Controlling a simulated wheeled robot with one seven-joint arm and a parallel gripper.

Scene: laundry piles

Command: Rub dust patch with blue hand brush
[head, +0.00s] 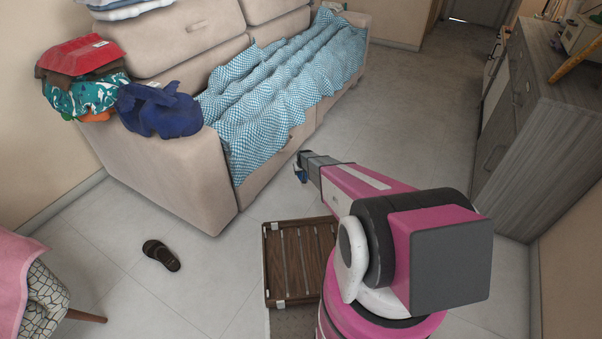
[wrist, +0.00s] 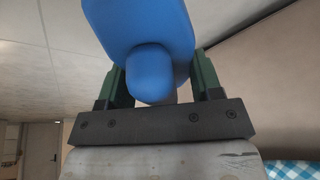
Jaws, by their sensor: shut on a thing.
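The blue hand brush (wrist: 138,28) fills the top middle of the wrist view, with its rounded blue end towards my wrist. My gripper (wrist: 161,78) has a dark green finger on each side of it and is shut on it. In the head view my gripper (head: 300,168) is at the end of my outstretched arm, in front of the sofa's base. The brush's bristles are hidden. I cannot make out a dust patch in either view.
A beige sofa (head: 190,183) with a blue checked blanket (head: 265,95) stands close beyond my gripper. A grey wooden cabinet (head: 535,130) stands at the right. A slatted brown wooden piece (head: 290,262) and a dark sandal (head: 160,255) lie on the floor. The tiles between sofa and cabinet are clear.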

